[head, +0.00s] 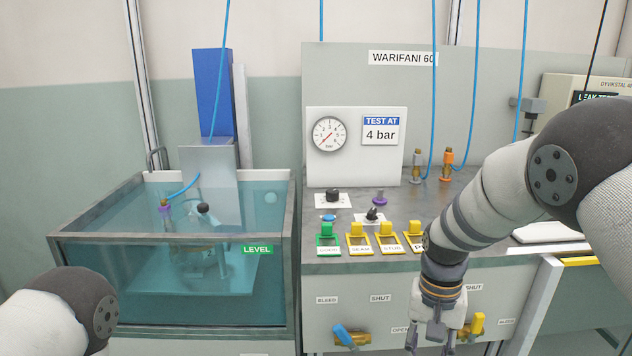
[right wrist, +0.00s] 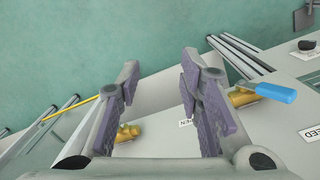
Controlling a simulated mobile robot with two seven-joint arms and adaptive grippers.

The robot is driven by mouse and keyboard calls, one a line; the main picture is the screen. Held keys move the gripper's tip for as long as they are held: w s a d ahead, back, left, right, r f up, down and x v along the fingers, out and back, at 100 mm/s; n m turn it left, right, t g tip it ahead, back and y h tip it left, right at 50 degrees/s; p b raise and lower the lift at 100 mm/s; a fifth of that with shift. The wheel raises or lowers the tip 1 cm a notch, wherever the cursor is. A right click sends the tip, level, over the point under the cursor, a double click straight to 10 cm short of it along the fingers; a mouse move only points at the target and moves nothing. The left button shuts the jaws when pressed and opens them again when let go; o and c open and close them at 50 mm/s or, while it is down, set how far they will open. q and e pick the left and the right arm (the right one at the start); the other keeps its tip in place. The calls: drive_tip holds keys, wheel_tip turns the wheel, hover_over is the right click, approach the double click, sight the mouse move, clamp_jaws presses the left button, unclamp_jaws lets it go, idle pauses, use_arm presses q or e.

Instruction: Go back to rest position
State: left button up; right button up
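My right gripper (head: 432,338) hangs in front of the bench's front panel in the head view, fingers pointing down, near the yellow-handled valve. In the right wrist view its two fingers (right wrist: 162,108) stand apart with nothing between them, so it is open and empty. My left arm shows only at the lower left of the head view; its gripper is out of view. The water tank (head: 75,243) holds a submerged part (head: 205,250) with a blue hose attached.
The test bench (head: 470,185) carries a pressure gauge (head: 330,135), knobs, and several coloured switches (head: 360,240). Below are a blue-handled valve (head: 345,337) and a yellow-handled valve (head: 476,324). Blue hoses hang from above. A leak tester (head: 565,88) stands at the right.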

drive_tip(key=s+d+f+n+g, duration=0.1)
drive_tip(key=s+d+f, duration=0.1)
drive_tip(key=s+f, duration=0.7)
drive_tip(key=s+d+f+n, duration=0.1)
drive_tip(key=s+f, duration=0.6)
drive_tip(key=s, duration=0.5)
use_arm(q)
drive_tip(key=shift+s+r, duration=0.1)
drive_tip(key=shift+s, duration=0.3)
use_arm(e)
drive_tip(key=s+n, duration=0.2)
drive_tip(key=s, duration=1.7)
drive_tip(key=shift+s+r, duration=0.2)
